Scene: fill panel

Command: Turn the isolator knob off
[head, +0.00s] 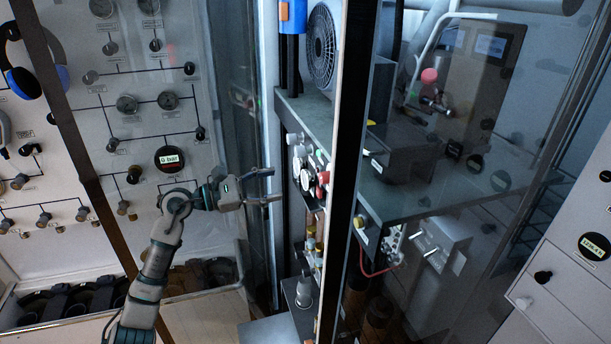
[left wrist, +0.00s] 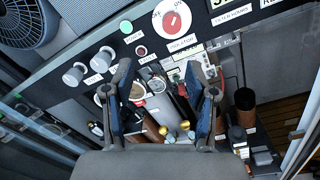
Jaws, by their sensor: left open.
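The isolator knob (left wrist: 172,22) is red on a round white plate marked OFF and ON, at the top of the left wrist view. Its exact setting is too small to tell. In the head view, red parts (head: 323,178) show on the narrow front of the bench, seen almost edge-on. My left gripper (head: 275,185) is open and empty, left of that front and apart from it. In the left wrist view, the two fingers of my left gripper (left wrist: 158,72) point up toward the panel, below the knob. My right gripper is not in view.
White knobs (left wrist: 88,67) and a green button (left wrist: 126,27) sit left of the isolator. Gauges and brass fittings (left wrist: 182,130) lie below. A dark upright post (head: 347,170) and glass stand right of the bench front. A gauge wall (head: 130,100) stands at left.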

